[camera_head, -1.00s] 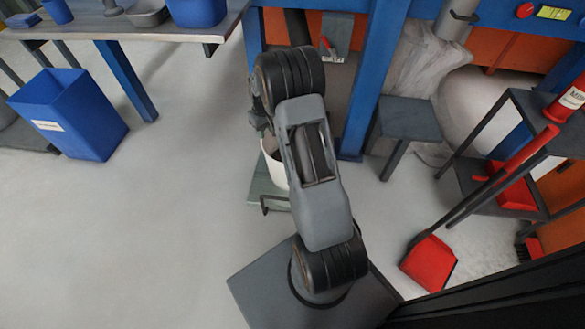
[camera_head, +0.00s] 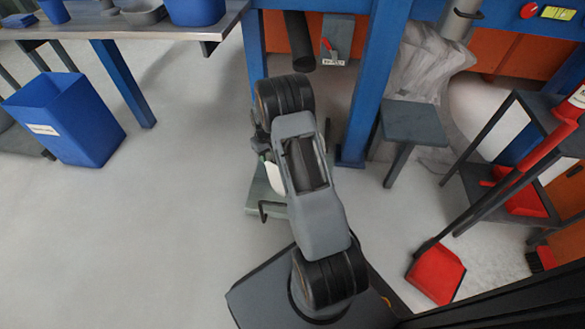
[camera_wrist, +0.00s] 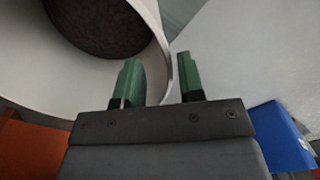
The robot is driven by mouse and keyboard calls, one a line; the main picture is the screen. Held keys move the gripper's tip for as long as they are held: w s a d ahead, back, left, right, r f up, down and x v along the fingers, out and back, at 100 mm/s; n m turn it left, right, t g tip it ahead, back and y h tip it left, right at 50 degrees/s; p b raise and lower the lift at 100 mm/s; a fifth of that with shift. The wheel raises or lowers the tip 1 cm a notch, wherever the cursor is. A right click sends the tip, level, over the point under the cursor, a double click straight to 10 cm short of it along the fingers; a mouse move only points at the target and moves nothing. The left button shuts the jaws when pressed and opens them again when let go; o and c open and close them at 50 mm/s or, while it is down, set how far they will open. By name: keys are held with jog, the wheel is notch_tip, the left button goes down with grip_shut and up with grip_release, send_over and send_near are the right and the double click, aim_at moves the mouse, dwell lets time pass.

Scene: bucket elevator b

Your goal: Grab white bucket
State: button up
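The white bucket (camera_head: 277,174) stands on a grey-green platform (camera_head: 258,197) and is mostly hidden behind my arm in the head view. In the wrist view, the bucket (camera_wrist: 50,75) fills the upper left, with dark grainy material (camera_wrist: 105,22) inside. My gripper (camera_wrist: 161,84) is open, with its green fingers apart. The left finger is over the bucket's inner side and the right finger is outside, with the rim between them. A gap shows between the wall and the right finger. I cannot tell whether the left finger touches the wall.
A blue bin (camera_head: 68,122) stands on the left below a workbench (camera_head: 150,30). A blue post (camera_head: 372,85) and a grey stool (camera_head: 412,122) are right of the bucket. A red dustpan (camera_head: 436,273) lies at the lower right. The left floor is clear.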

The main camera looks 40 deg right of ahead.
aim_at(268, 163)
notch_tip(268, 163, down, 4)
jog(key=shift+w+a+r+b, duration=0.1)
jog(key=shift+r+b, duration=0.1)
jog(key=shift+b, duration=0.5)
jog(key=shift+r, duration=0.1)
jog(key=shift+c, duration=0.3)
grip_shut()
dwell(0.5)
